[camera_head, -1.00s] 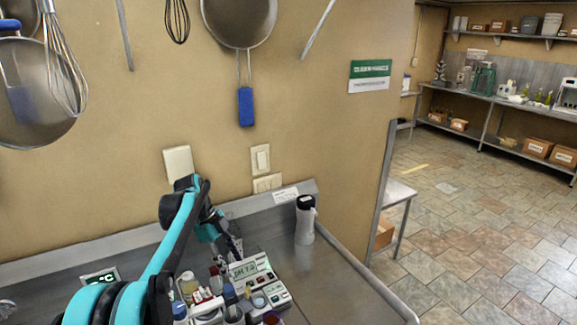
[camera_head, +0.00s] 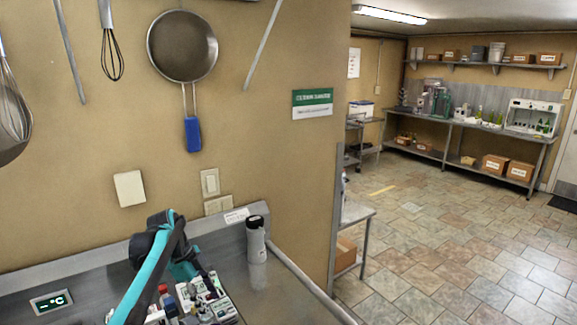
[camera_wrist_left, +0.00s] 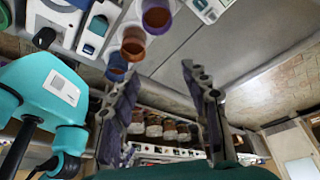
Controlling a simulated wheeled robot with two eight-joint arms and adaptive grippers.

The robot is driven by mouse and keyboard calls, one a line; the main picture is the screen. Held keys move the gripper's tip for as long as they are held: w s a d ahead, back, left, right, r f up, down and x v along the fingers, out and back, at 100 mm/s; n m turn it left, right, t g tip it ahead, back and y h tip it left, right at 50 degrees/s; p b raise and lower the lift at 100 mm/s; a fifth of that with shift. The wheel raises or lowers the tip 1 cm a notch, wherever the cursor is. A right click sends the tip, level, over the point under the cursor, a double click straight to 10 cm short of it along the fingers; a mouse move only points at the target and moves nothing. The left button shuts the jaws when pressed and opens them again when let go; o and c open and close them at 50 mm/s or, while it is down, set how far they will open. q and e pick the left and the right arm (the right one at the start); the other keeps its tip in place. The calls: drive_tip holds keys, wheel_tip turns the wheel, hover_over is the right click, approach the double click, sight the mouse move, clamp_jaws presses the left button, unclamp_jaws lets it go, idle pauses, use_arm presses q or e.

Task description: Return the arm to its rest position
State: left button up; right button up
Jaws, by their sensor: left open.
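My left arm, teal and black, rises from the bottom left in the head view and bends down at its elbow over the steel counter (camera_head: 262,292). My left gripper (camera_head: 206,282) is low over the crowded instruments and small containers, partly lost against them. In the left wrist view its two dark fingers (camera_wrist_left: 160,72) stand well apart, with nothing between them. Beyond the fingers are bare metal, several cups, including a reddish-brown one (camera_wrist_left: 133,42), and a row of jars (camera_wrist_left: 165,130). My right gripper does not show.
A white bottle with a dark cap (camera_head: 256,242) stands on the counter right of the arm. A thermometer display (camera_head: 51,302) is at the left. Open tiled floor (camera_head: 440,245) lies to the right.

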use_arm(q)
drive_tip(key=s+d+r+n+t+y+b, duration=0.1)
drive_tip(key=s+d+n+t, duration=0.1)
drive_tip(key=s+n, duration=0.4)
drive_tip(key=s+d+r+n+t+y+b, duration=0.15)
drive_tip(key=s+n, duration=0.25)
drive_tip(key=s, duration=0.4)
drive_tip(key=s+f+n+t+y, duration=0.1)
drive_tip(key=s+f+n+t, duration=0.3)
drive_tip(key=s+f+n, duration=0.4)
drive_tip(key=s+n, duration=0.1)
drive_tip(key=s, duration=0.2)
drive_tip(key=shift+s+d+f+y, duration=0.15)
drive_tip(key=shift+s+f+y, duration=0.1)
drive_tip(key=shift+y, duration=0.1)
